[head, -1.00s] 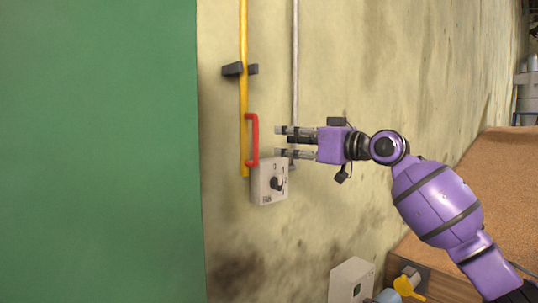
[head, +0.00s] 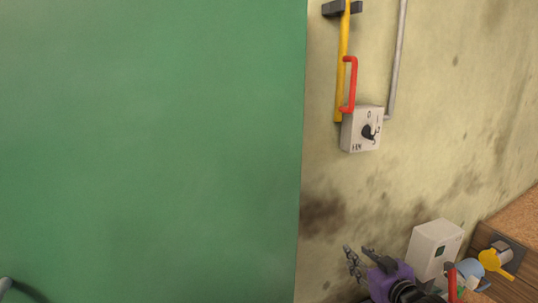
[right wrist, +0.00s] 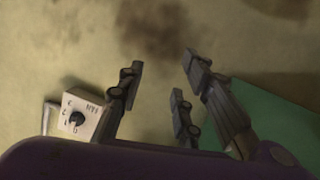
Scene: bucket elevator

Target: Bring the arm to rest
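My right gripper (head: 359,262) is low in the head view, in front of the stained wall, left of a white box. Its fingers are apart with nothing between them. In the right wrist view the fingers (right wrist: 158,85) are also spread and empty, with bare wall beyond. My left gripper is not in view; a small dark curved part at the lower left corner of the head view is unclear.
The FAN switch box (head: 362,130) hangs on the wall below a red handle (head: 353,82) on a yellow bar (head: 343,45). A green panel (head: 150,140) fills the left. A white box (head: 434,248) and a yellow-handled valve (head: 492,260) are at lower right.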

